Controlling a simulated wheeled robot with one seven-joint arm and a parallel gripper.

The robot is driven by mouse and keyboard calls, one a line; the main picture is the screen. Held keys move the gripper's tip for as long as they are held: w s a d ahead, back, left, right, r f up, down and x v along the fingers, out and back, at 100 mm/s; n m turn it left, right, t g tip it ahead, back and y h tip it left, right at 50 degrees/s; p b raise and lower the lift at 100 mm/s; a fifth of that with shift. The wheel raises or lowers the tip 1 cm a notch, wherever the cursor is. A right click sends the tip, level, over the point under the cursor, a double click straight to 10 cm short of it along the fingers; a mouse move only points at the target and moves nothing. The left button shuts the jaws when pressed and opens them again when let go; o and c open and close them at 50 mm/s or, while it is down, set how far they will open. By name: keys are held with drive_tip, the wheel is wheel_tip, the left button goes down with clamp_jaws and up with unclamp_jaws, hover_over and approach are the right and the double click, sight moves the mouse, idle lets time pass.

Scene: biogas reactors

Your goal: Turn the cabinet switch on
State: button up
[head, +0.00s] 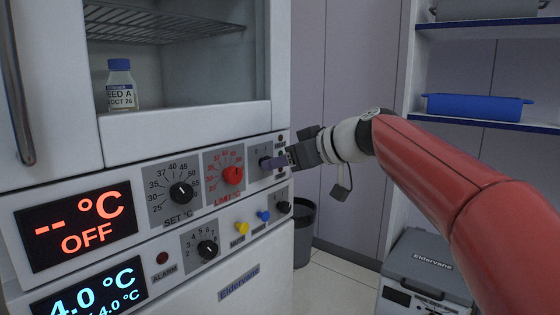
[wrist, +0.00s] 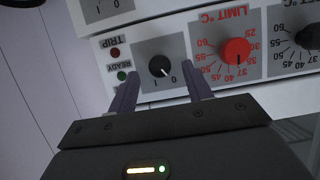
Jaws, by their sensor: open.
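The cabinet switch (wrist: 160,66) is a small black knob on a grey plate marked 0 and 1. In the wrist view, which shows the panel upside down, its white pointer line is turned toward the 0. My gripper (wrist: 161,92) is open, with one finger on each side of the knob in the picture; I cannot tell whether either touches it. In the head view my gripper (head: 279,161) is at the panel's right end and partly covers the switch (head: 265,162). The upper display (head: 77,224) reads "-- °C OFF".
The red LIMIT knob (head: 232,175) and black SET knob (head: 181,193) are left of the switch. TRIP (wrist: 115,52) and READY (wrist: 121,75) lamps sit beside it. A lower panel has a yellow button (head: 242,228) and blue button (head: 263,216). A bin (head: 304,240) stands right of the cabinet.

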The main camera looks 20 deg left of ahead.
drive_tip(key=shift+x, duration=1.15)
drive_tip(key=c, duration=1)
drive_tip(key=shift+o, duration=0.2)
drive_tip(key=shift+d, duration=0.1)
drive_tip(key=m+g+y, duration=0.1)
drive_tip(key=m, duration=0.1)
drive_tip(key=m+g+y+p, duration=0.1)
drive_tip(key=m, duration=0.2)
drive_tip(key=m+g+y, duration=0.1)
drive_tip(key=m+g, duration=0.1)
drive_tip(key=m, duration=0.1)
drive_tip(key=shift+w+d+f+p, duration=0.1)
drive_tip(key=shift+w+f+p, duration=0.05)
drive_tip(key=shift+w+p, duration=0.15)
drive_tip(key=shift+m, duration=0.4)
